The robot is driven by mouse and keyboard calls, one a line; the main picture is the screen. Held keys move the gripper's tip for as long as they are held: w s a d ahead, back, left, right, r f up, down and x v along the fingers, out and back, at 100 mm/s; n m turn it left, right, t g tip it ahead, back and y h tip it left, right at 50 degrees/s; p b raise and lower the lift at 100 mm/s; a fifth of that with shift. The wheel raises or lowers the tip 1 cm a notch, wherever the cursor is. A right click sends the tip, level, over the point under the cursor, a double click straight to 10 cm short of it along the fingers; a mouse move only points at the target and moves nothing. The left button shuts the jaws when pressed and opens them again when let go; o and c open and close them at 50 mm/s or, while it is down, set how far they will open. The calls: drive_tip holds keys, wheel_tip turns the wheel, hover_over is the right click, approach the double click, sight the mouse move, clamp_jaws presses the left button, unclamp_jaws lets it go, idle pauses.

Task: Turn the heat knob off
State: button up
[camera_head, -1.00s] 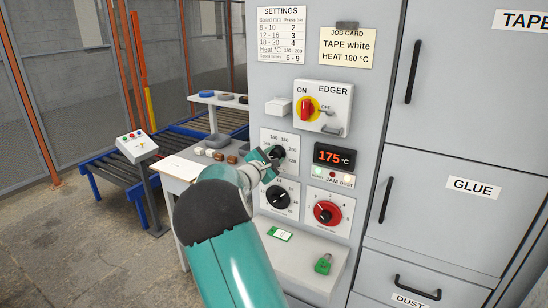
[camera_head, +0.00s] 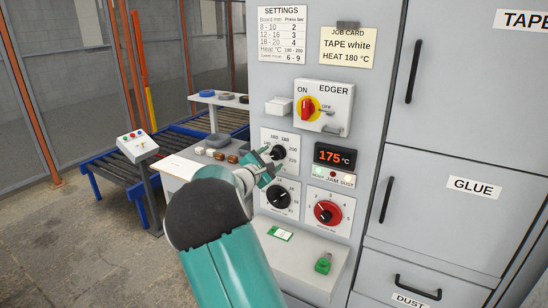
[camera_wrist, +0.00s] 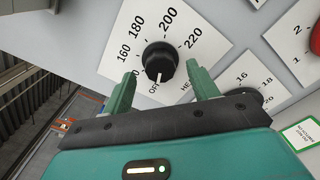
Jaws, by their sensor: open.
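The heat knob (camera_wrist: 160,60) is a round black dial on a white scale plate with marks from 160 to 220 and an OFF mark. In the wrist view its white pointer points to or very near OFF. The knob also shows in the head view (camera_head: 278,152), just beyond my gripper (camera_head: 266,168). My gripper is open and empty. In the wrist view its two green fingertips (camera_wrist: 163,72) stand on either side of the knob's near edge, apart from it. The lower left of the scale is partly hidden by a finger.
The temperature display (camera_head: 334,156) reads 175 °C. Below are a second black knob (camera_head: 280,196) and a red knob (camera_head: 327,212). The red and yellow ON/OFF switch (camera_head: 307,108) is above. A ledge (camera_head: 300,258) with a green padlock (camera_head: 323,263) juts out below.

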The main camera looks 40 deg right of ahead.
drive_tip(key=v, duration=1)
drive_tip(key=shift+a, duration=0.35)
drive_tip(key=shift+s+r, duration=0.1)
drive_tip(key=s+a+f+m+g+y, duration=0.1)
drive_tip(key=s+a+m+g+y, duration=0.5)
drive_tip(key=s, duration=0.9)
drive_tip(key=s+a+m+t+y, duration=0.2)
drive_tip(key=s+a+y, duration=0.3)
drive_tip(key=a, duration=0.7)
drive_tip(key=s+a+m+t+y, duration=0.3)
drive_tip(key=s+a+m+y, duration=0.2)
drive_tip(key=s+a, duration=0.5)
drive_tip(key=a+y, duration=0.1)
drive_tip(key=a, duration=0.1)
drive_tip(key=shift+a, duration=0.4)
drive_tip(key=shift+s+r, duration=0.1)
drive_tip(key=c, duration=0.5)
drive_tip(key=shift+d, duration=0.1)
